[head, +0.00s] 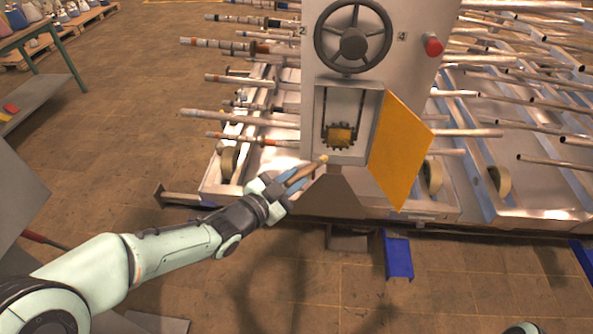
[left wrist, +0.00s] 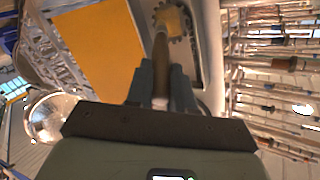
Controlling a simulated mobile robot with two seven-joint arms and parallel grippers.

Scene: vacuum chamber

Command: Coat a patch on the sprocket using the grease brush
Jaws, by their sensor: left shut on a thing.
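The sprocket (head: 340,140) sits in the open recess of the grey machine housing, dark-toothed with an orange-yellow middle. It also shows at the top of the left wrist view (left wrist: 174,22). My left gripper (head: 290,182) is shut on the grease brush (head: 308,170), below and left of the recess. The brush points up and right, its pale tip just below the sprocket in the head view. In the left wrist view the brush (left wrist: 160,62) stands between the fingers (left wrist: 155,85), its far end overlapping the sprocket's lower left edge; contact cannot be told. My right gripper is out of view.
The yellow door (head: 400,150) hangs open to the right of the recess. A handwheel (head: 352,38) and a red knob (head: 432,45) are above. Metal rods (head: 235,113) stick out on both sides. A blue bracket (head: 397,256) is below; the floor in front is mostly clear.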

